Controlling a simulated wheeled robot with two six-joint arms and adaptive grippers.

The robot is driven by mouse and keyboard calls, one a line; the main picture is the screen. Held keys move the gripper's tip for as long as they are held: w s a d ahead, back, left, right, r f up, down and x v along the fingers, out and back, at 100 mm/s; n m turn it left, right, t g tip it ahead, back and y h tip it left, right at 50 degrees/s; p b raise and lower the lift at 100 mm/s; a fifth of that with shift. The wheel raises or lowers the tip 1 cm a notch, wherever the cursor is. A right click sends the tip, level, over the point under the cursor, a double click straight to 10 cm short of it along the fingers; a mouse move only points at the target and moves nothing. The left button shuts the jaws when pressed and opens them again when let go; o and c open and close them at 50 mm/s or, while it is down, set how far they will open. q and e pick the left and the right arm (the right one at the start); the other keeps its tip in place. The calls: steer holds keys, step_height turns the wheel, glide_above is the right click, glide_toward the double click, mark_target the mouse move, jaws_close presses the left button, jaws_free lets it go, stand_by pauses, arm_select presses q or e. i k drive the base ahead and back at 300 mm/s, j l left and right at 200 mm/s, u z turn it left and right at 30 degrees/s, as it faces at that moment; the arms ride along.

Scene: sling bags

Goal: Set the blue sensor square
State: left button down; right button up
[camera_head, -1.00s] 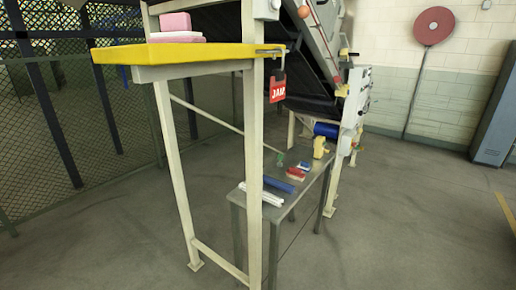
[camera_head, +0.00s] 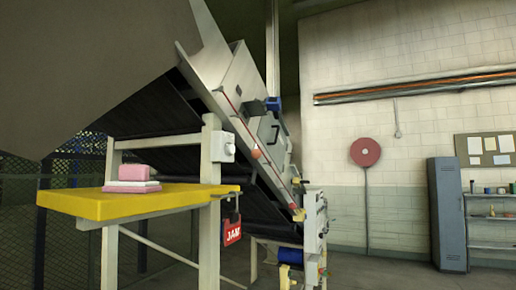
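A small blue block (camera_head: 273,103), which looks like the blue sensor, sits with a dark part on the upper side frame of the inclined conveyor (camera_head: 232,92). It is too small to tell whether it is square to the frame. A red cord with an orange-red ball (camera_head: 256,153) runs down the frame below it. Neither of my grippers is in view.
A yellow platform (camera_head: 95,206) with pink and white blocks (camera_head: 135,172) stands at the left. A red JAM tag (camera_head: 232,231) hangs at its right end. A large plain grey-brown surface (camera_head: 80,70) fills the upper left. A locker (camera_head: 447,215) stands right; floor before it looks clear.

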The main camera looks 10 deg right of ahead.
mark_target(273, 104)
steer(key=z, duration=1.25)
steer(key=i, duration=2.3)
steer(key=i+l, duration=0.1)
steer(key=i, duration=2.2)
steer(key=j+u, duration=0.1)
steer(key=u, duration=2.95)
